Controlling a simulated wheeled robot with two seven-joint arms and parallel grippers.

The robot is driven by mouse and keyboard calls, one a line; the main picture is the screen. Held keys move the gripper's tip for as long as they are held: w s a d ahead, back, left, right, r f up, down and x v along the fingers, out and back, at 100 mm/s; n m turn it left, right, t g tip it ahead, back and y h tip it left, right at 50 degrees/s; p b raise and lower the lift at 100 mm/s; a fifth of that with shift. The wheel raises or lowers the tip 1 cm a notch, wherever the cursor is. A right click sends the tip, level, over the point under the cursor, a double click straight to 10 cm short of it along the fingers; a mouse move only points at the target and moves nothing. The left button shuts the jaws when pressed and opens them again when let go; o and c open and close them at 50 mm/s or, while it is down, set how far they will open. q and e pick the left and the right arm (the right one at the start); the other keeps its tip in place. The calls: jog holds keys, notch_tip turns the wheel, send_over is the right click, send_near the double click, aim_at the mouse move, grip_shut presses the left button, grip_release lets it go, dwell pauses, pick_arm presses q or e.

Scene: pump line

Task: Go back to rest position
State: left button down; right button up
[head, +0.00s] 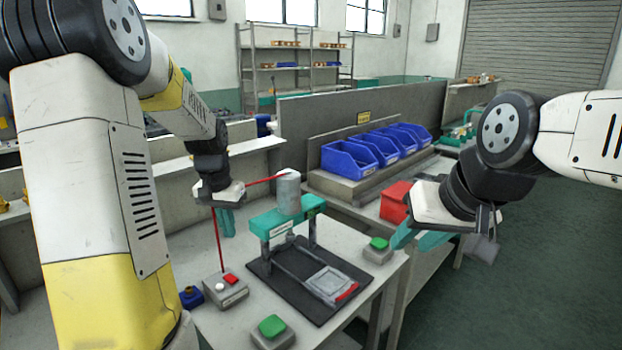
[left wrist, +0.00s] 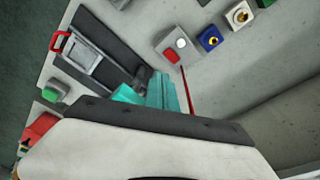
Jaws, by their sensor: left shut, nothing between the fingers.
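My left gripper (head: 226,222) hangs over the back left of the work table, left of the bench press (head: 289,195). Its teal fingers are shut with nothing between them; they also show in the left wrist view (left wrist: 160,94).
The table holds a control box (head: 226,289) with red and white buttons, green buttons (head: 272,326) (head: 379,243), and a blue part (head: 192,297). A red-handled sliding fixture (head: 328,284) lies on the black plate. Blue bins (head: 349,159) stand behind. Open floor lies at right.

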pick_arm(q)
jog(key=s+d+r+t, duration=0.1)
jog(key=s+d+r, duration=0.2)
jog(key=s, duration=0.4)
jog(key=s+d+r+t+h, duration=0.1)
jog(key=s+d+r+t, duration=0.1)
jog(key=s+r, duration=0.3)
jog(key=s+d+r+n+t, duration=0.1)
jog(key=s+d+r, duration=0.3)
jog(key=s, duration=0.5)
jog(key=shift+d+r+t+h, duration=0.3)
jog(key=shift+d+r+h, duration=0.05)
jog(key=shift+d+h, duration=0.05)
